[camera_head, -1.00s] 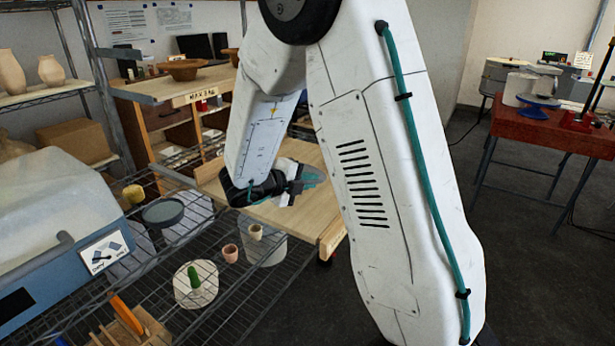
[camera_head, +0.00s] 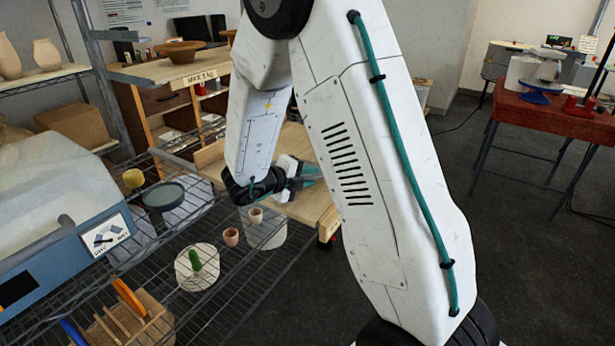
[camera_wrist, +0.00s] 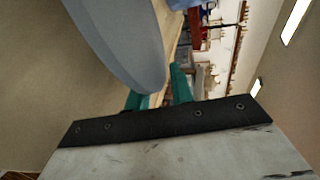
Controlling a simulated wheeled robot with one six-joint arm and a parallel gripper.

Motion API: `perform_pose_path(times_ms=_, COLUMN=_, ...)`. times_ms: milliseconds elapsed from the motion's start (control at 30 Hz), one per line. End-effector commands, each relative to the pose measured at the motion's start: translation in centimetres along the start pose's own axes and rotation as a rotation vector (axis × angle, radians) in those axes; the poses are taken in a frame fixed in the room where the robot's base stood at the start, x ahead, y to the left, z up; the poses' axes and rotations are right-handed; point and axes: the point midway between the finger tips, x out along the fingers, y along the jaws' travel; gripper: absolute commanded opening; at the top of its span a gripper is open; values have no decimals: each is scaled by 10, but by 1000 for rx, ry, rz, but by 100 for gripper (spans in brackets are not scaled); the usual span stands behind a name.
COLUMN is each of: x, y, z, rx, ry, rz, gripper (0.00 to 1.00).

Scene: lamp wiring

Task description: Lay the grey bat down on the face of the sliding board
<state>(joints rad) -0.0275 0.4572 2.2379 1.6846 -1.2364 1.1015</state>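The grey bat (camera_wrist: 118,40) is a large blue-grey rounded shape filling the upper left of the wrist view, seen at a slant. Its lower end reaches between the teal fingers of my gripper (camera_wrist: 158,90), which appears shut on it; the exact contact is partly hidden. In the head view my gripper (camera_head: 303,172) is over the pale wooden bench top (camera_head: 312,205), and my upper arm hides most of what lies beyond the fingers. A pale wood strip (camera_wrist: 172,38) shows beside the bat. I cannot tell which wooden surface is the sliding board.
A wire shelf (camera_head: 235,292) at left holds a dark-rimmed round disc (camera_head: 163,196), small pots (camera_head: 231,237), a cactus (camera_head: 195,261) and a wooden rack (camera_head: 135,325). A blue machine (camera_head: 60,250) stands at far left. A red table (camera_head: 555,115) is at right, with open floor before it.

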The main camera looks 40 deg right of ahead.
Motion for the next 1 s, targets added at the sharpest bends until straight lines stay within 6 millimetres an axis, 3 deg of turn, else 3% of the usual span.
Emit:
perform_pose_path(times_ms=367, x=-3, y=0, z=0, rx=0, ry=-1, rz=0, gripper=38)
perform_pose_path(times_ms=800, x=-68, y=0, z=1, rx=-1, ry=-4, rz=0, gripper=38)
perform_pose_path(times_ms=1000, x=-78, y=0, z=0, rx=0, ry=0, rz=0, gripper=38)
